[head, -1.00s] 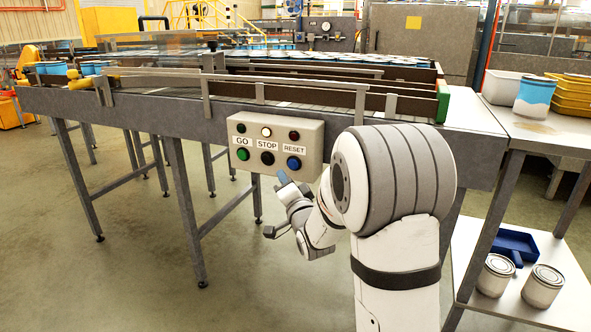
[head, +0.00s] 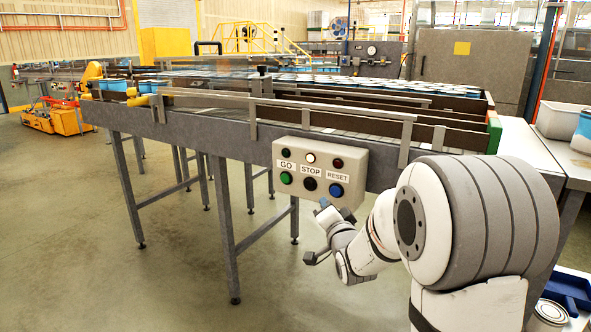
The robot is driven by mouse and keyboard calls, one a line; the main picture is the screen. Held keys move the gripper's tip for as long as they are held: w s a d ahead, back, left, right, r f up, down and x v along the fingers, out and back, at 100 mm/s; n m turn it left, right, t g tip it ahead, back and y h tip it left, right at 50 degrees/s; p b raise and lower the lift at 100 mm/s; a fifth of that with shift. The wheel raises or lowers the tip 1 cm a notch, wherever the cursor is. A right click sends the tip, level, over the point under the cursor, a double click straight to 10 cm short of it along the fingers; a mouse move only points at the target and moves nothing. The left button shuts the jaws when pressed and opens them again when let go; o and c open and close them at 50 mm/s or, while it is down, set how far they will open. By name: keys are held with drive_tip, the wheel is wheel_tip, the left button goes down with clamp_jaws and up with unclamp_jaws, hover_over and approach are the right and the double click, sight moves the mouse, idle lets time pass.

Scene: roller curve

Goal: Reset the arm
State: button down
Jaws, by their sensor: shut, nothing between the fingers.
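My gripper (head: 316,229) is small in the head view, just below the control box and a little apart from it as far as I can tell. Its fingers look closed and hold nothing. My arm comes in from the lower right, bent, with the gripper reaching left. The control box (head: 357,163) carries a green GO button (head: 286,178), a black STOP button (head: 310,184) and a blue RESET button (head: 336,190). The middle lamp (head: 310,158) above STOP is lit; the other two lamps look dark.
The conveyor (head: 230,136) runs behind the box, with blue-white cans (head: 113,85) at its left end. A side table (head: 580,175) with a pale tub (head: 558,120) stands at right. A can (head: 548,317) and a blue dustpan (head: 568,288) lie below. The floor at left is open.

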drive_tip(key=s+r+n+g+p, duration=0.3)
drive_tip(key=s+g+p, duration=0.2)
drive_tip(key=s, duration=0.6)
drive_tip(key=s+r+n+g+h+p, duration=0.1)
drive_tip(key=s+r+n+g+p, duration=0.2)
drive_tip(key=s, duration=0.9)
drive_tip(key=s+r+n+g+h+p, duration=0.1)
drive_tip(key=s+r+n+g+p, duration=0.2)
drive_tip(key=s+g+p, duration=0.5)
drive_tip(key=s, duration=0.3)
drive_tip(key=shift+s+d+r+p, duration=0.35)
drive_tip(key=shift+d+r+p, duration=0.05)
